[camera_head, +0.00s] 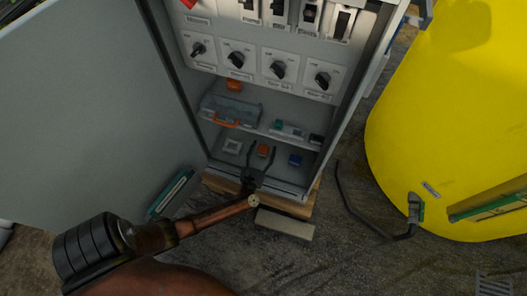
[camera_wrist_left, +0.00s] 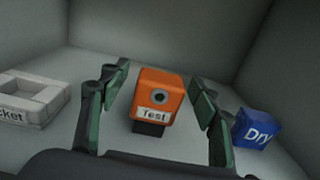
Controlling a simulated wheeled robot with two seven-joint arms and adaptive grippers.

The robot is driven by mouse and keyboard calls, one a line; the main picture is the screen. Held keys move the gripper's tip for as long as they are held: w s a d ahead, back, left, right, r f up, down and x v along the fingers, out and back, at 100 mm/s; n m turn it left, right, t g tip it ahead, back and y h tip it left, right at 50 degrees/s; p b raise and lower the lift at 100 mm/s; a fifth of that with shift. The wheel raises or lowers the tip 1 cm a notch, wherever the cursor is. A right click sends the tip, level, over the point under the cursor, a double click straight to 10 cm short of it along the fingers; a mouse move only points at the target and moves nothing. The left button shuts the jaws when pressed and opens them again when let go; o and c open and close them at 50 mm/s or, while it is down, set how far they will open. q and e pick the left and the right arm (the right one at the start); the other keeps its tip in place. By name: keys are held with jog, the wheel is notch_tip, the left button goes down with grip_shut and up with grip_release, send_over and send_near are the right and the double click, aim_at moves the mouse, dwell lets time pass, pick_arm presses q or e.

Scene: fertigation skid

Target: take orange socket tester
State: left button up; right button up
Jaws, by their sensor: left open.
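The orange socket tester (camera_head: 263,150) sits on the floor of the cabinet, between a white socket block and a blue block. My left gripper (camera_head: 262,158) reaches into the cabinet's bottom. In the wrist view its fingers (camera_wrist_left: 160,98) stand open on either side of the tester, with gaps to it. Nothing is held. My right gripper is in neither view.
The white block (camera_wrist_left: 38,98) lies left of the tester, and the blue "Dry" block (camera_wrist_left: 256,128) lies close to the right finger. Above is a shelf (camera_head: 270,133) with a clear case (camera_head: 228,108). The open door (camera_head: 90,110) is left and a yellow tank (camera_head: 450,110) right.

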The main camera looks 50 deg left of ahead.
aim_at(263, 148)
pick_arm(q)
jog(key=shift+c, duration=0.4)
jog(key=c, duration=1.3)
jog(key=shift+o, duration=0.2)
jog(key=shift+r+p, duration=1.15)
jog(key=shift+r, duration=0.6)
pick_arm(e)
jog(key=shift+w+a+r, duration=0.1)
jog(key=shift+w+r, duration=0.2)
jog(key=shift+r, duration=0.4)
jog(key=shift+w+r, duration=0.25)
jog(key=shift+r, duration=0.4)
